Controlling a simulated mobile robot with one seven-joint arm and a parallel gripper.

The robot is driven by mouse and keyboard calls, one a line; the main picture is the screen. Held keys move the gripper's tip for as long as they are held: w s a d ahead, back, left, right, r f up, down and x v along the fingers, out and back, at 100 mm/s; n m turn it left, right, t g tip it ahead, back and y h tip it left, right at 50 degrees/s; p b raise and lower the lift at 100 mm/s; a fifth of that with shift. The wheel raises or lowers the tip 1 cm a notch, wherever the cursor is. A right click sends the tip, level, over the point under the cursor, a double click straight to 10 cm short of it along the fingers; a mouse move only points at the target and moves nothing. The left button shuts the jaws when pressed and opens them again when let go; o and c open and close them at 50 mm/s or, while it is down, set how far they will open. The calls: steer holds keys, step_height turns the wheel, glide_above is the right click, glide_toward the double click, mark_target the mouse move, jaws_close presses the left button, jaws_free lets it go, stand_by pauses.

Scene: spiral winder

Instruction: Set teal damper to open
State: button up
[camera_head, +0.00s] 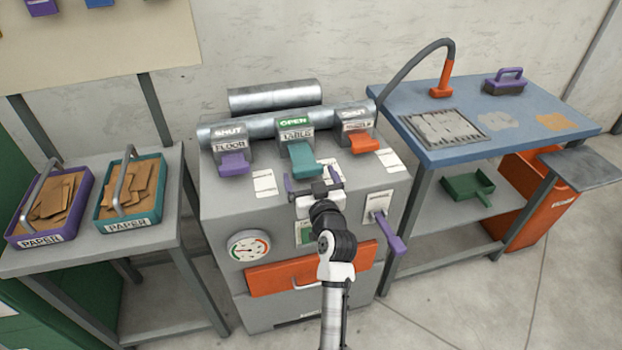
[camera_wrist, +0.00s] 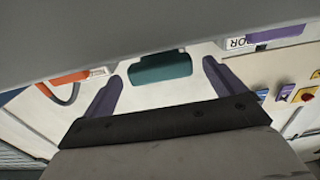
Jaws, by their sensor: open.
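The teal damper handle (camera_head: 304,162) sticks out from the middle damper box of the grey machine. The box has a green OPEN sign (camera_head: 293,121) on top and a TABLE label (camera_head: 297,135) below it. My gripper (camera_head: 312,188) is just in front of and below the teal handle, with its jaws apart and empty. In the wrist view the teal handle (camera_wrist: 160,68) lies beyond and between the two purple fingers, not visibly touching them. My wrist hides part of the machine's front.
A purple handle (camera_head: 233,163) labelled FLOOR, with a SHUT sign, is to the left. An orange handle (camera_head: 363,144) is to the right. A purple lever (camera_head: 390,236) juts from the machine's right front. A blue-topped table (camera_head: 545,118) stands at right.

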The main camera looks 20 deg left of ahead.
steer(key=b+v, duration=0.4)
steer(key=v, duration=1)
steer(key=shift+w, duration=0.1)
